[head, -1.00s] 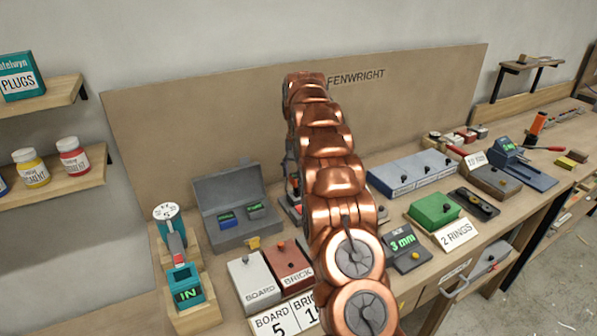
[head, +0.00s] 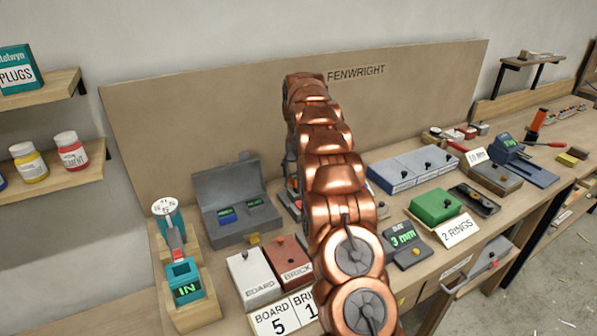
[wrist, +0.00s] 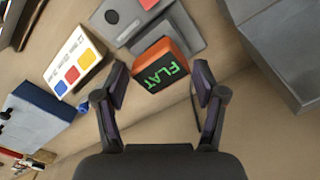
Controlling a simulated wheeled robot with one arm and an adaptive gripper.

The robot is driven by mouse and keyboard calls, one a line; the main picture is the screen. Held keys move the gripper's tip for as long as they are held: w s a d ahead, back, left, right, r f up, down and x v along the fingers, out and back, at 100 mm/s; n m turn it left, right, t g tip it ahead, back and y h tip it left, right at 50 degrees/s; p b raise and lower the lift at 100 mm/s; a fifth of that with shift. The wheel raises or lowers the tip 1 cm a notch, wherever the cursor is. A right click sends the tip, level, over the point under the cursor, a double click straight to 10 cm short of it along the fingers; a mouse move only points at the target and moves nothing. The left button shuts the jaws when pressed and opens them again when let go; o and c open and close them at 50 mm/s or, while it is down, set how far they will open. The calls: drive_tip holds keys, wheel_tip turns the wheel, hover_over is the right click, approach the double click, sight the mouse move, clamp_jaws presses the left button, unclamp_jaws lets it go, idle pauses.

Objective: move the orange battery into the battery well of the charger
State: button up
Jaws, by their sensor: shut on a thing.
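In the wrist view the orange battery (wrist: 160,66) has a dark face with green letters reading FLAT. It sits between the fingertips of my gripper (wrist: 160,82), which is shut on it. A grey device (wrist: 187,36) with a flat slab and a raised part lies just beyond the battery and may be the charger. I cannot tell whether the battery touches it, and no battery well can be made out.
In the wrist view a white card with coloured squares (wrist: 73,62) stands left and a large grey case (wrist: 285,45) right. In the head view an open grey case (head: 240,222), a white box (head: 257,275) and a green box (head: 435,205) stand around my arm.

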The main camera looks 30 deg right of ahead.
drive_tip(key=shift+f+b, duration=0.55)
drive_tip(key=shift+f, duration=0.65)
drive_tip(key=o, duration=1.8)
drive_tip(key=shift+o, duration=0.2)
drive_tip(key=shift+r, duration=0.15)
drive_tip(key=shift+r, duration=3.6)
